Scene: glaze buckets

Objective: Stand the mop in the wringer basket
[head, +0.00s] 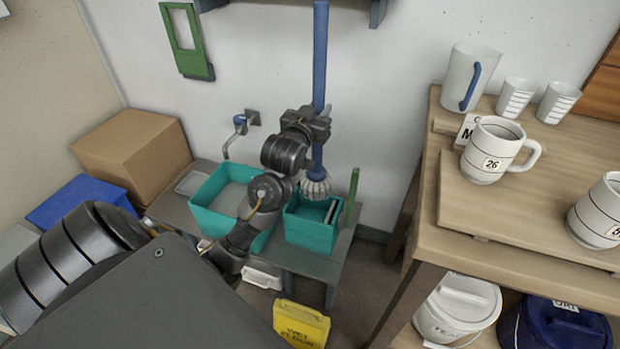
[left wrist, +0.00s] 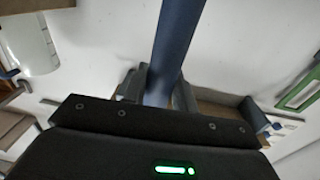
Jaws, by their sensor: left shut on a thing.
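The mop (head: 320,60) has a blue handle and a grey-white head, and it is upright. My left gripper (head: 318,127) is shut on its handle, above the mop head (head: 316,187). The handle also shows between the fingers in the left wrist view (left wrist: 172,50). The teal wringer basket (head: 310,232) stands on a low grey bench, with a green lever (head: 351,197) at its right. The mop head appears over the back part of the basket's opening; I cannot tell whether it touches the basket. My right gripper is not in view.
A larger teal tub (head: 205,220) stands left of the basket, below a wall tap (head: 238,128). A cardboard box (head: 135,150) and a blue box (head: 75,200) are farther left. A yellow wet-floor sign (head: 301,324) is in front. A wooden table (head: 460,235) with mugs is at right.

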